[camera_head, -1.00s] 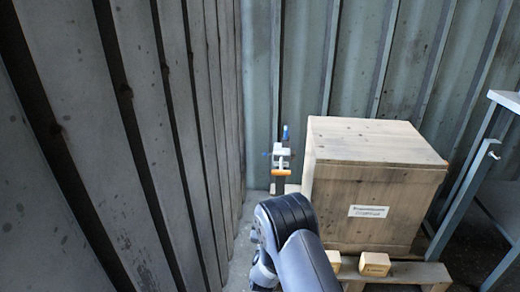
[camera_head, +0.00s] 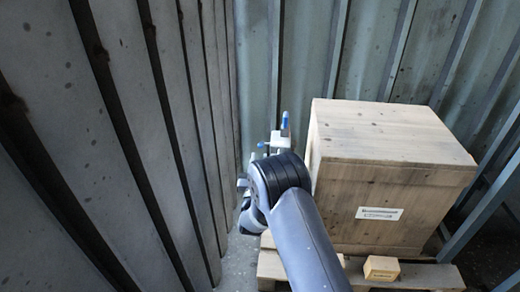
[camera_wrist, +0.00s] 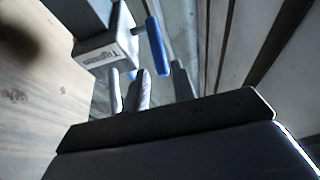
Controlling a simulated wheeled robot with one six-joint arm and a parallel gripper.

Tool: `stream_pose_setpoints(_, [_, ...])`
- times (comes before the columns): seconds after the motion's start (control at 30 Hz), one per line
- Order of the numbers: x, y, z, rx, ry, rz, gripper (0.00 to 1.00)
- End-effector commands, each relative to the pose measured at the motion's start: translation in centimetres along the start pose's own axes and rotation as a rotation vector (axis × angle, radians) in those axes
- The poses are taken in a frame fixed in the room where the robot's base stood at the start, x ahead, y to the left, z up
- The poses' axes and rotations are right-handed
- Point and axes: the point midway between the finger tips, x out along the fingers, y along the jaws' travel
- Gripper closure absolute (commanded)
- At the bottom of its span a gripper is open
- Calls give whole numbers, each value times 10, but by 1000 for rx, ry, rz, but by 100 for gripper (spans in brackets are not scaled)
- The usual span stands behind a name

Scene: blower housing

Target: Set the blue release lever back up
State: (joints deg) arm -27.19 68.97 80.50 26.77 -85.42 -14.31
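A grey-white fixture (camera_head: 279,137) stands in the narrow gap left of the wooden crate. A blue upright piece (camera_head: 285,119) tops it, and a small blue piece (camera_head: 261,145) sticks out to its left. I cannot tell from the head view which is the lever. In the wrist view, a long blue handle (camera_wrist: 158,46) joins a grey labelled block (camera_wrist: 104,50) by a short pin. My gripper (camera_wrist: 160,76) is open, its grey fingers apart, with the handle's end close to the fingertips. Contact is unclear. In the head view my arm hides the fixture's lower part.
The wooden crate (camera_head: 385,172) on a pallet (camera_head: 420,277) stands close on the right. A corrugated metal wall (camera_head: 150,130) runs along the left, and another closes the back. The floor gap between wall and crate is narrow.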

Motion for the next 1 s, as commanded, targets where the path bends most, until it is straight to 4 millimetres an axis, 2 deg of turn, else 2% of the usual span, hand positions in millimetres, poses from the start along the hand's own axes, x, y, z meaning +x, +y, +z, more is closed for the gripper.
stream_pose_setpoints(0.1, [22, 1, 2, 1, 3, 3, 75])
stream_pose_setpoints(0.3, [47, 1, 1, -1, 2, 2, 75])
stream_pose_setpoints(0.7, [54, 0, 0, -1, 0, 0, 75])
stream_pose_setpoints(1.0, [54, 0, 0, -1, -1, 1, 100])
